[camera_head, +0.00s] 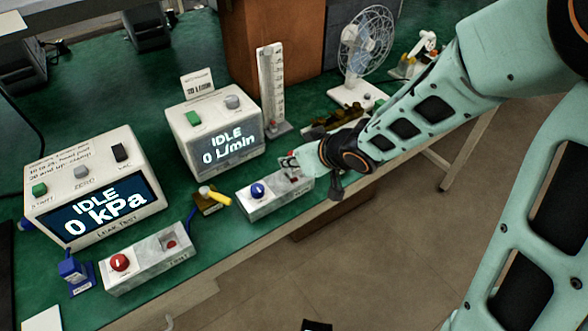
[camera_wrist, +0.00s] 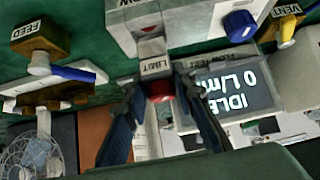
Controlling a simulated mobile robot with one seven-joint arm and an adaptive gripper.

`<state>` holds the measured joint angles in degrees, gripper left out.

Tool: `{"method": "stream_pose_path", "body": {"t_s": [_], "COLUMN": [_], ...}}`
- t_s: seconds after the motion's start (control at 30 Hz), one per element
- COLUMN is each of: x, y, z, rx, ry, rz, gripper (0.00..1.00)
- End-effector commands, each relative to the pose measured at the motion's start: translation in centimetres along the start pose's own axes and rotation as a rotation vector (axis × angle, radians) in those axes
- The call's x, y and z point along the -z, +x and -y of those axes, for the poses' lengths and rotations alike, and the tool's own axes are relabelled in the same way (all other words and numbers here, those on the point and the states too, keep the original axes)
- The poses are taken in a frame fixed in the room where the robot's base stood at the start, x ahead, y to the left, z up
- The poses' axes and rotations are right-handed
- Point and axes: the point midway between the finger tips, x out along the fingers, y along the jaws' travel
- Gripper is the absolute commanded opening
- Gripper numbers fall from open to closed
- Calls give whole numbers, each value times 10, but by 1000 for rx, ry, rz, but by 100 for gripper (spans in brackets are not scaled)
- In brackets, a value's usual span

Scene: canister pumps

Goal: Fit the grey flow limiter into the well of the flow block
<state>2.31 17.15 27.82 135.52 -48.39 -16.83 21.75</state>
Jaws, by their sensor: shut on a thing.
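The flow block (camera_head: 272,199) is a pale box with a blue knob (camera_head: 259,190), at the table's front edge in the head view. In the wrist view the block (camera_wrist: 185,22) is at the top, with its blue knob to the right. My gripper (camera_head: 293,164) is over the block's right end. In the wrist view its two fingers (camera_wrist: 162,90) are shut on the flow limiter (camera_wrist: 153,48), a small grey piece with a white LIMIT label and a red part between the fingers. The limiter overlaps the block's edge there. The well is hidden, and I cannot tell whether the limiter is inside it.
A flow tester (camera_head: 215,130) reading IDLE 0 L/min stands behind the block. A yellow-handled valve (camera_head: 210,199) is close to its left. A second block with a red knob (camera_head: 148,258) and a leak tester (camera_head: 95,187) are farther left. A fan (camera_head: 365,40) stands behind.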

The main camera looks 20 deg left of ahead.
Motion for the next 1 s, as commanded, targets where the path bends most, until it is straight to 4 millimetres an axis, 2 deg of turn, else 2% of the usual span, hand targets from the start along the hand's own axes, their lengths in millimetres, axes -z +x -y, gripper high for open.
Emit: {"method": "stream_pose_path", "body": {"t_s": [0.03,0.17,0.6,0.63,0.7,0.77,1.0], "x": [-10,-21,-24,-24,-24,-24,-24], "y": [9,19,22,21,21,21,21], "z": [0,0,0,0,0,0,0], "rx": [0,0,-1,-1,-1,-1,-1], "ry": [2,1,1,1,1,1,1], "rz": [3,3,2,2,3,3,3], "gripper": [0,0,0,27,35,42,42]}}
